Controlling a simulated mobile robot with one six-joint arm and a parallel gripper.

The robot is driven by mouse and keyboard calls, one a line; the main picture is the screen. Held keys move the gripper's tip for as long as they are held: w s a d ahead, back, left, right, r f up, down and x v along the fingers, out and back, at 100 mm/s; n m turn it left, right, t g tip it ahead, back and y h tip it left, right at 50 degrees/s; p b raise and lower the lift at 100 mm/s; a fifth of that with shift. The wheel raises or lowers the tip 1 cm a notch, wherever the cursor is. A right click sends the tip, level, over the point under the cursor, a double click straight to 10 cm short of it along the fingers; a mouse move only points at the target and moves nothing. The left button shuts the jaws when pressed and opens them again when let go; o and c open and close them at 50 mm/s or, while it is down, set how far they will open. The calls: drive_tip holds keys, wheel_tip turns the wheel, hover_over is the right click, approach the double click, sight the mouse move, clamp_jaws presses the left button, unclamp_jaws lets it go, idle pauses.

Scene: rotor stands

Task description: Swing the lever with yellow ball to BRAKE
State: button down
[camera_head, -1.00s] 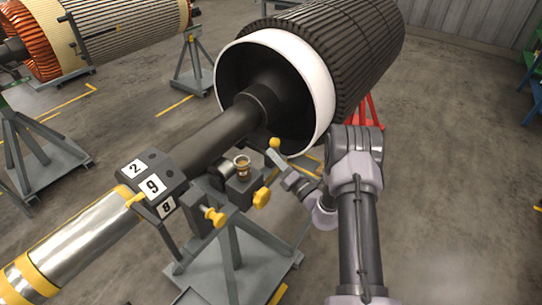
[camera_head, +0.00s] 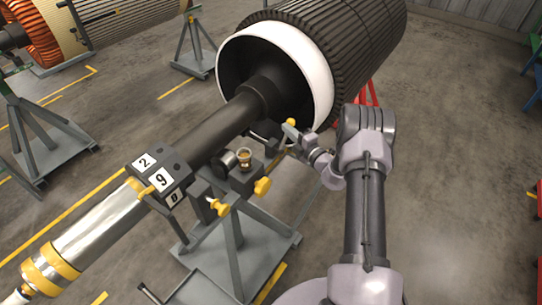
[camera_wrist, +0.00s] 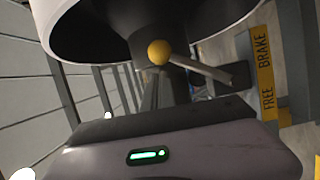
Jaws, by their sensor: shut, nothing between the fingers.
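The lever's yellow ball (camera_head: 291,122) shows just beyond my gripper, near the shaft below the white-rimmed rotor. In the wrist view the yellow ball (camera_wrist: 158,52) stands on a grey rod (camera_wrist: 205,69) that runs right and slightly down. A yellow label plate (camera_wrist: 265,75) at right reads BRAKE at its upper part and FREE at its lower part. My gripper (camera_head: 296,145) is shut and empty beside the ball. In the wrist view its dark front edge (camera_wrist: 150,122) lies below the ball. I cannot tell whether it touches the lever, or which label the lever matches.
The grey stand (camera_head: 232,235) carries the dark shaft (camera_head: 215,135) left of my arm. The large rotor (camera_head: 345,40) is above. Open floor (camera_head: 450,190) lies at right.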

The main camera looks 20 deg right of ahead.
drive_tip(key=shift+w+d+f, duration=0.1)
drive_tip(key=shift+w+d, duration=0.15)
drive_tip(key=shift+d, duration=0.15)
idle(0.4)
drive_tip(key=shift+d, duration=0.1)
